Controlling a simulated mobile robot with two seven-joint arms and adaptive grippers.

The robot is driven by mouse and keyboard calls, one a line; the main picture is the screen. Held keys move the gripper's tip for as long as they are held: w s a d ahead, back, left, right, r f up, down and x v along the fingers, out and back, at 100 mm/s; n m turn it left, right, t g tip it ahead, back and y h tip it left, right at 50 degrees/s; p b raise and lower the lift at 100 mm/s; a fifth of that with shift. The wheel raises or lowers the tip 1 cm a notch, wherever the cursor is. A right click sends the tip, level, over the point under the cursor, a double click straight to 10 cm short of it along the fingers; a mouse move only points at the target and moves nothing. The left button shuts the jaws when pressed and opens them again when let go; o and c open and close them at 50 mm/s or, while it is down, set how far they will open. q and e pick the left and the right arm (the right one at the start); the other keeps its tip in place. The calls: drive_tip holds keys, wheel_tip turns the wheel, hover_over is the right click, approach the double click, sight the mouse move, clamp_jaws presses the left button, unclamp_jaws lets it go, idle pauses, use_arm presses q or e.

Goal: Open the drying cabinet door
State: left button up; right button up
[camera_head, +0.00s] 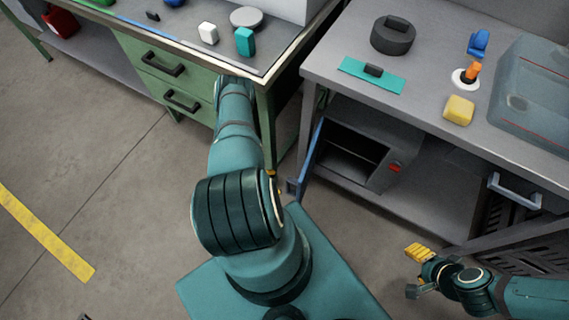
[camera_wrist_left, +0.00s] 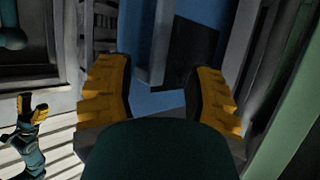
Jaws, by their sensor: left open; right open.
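The drying cabinet (camera_head: 385,177) is a grey box on the shelf under the grey bench. Its blue door (camera_head: 314,147) stands swung out at its left side, and the dark inside shows. A handle (camera_head: 292,187) is at the door's outer edge. My left gripper is mostly hidden behind my arm in the head view. In the left wrist view my left gripper (camera_wrist_left: 160,88) is open, with blue door surface (camera_wrist_left: 188,55) and a grey upright bar (camera_wrist_left: 161,45) ahead of its yellow fingers. I cannot tell whether they touch. My right gripper (camera_head: 416,271) is open and empty, low at the right.
The green drawer unit (camera_head: 155,65) stands close to my left arm. Open floor lies at the left.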

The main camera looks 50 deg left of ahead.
use_arm(q)
drive_tip(key=v, duration=0.6)
drive_tip(key=shift+s, duration=0.25)
idle(0.3)
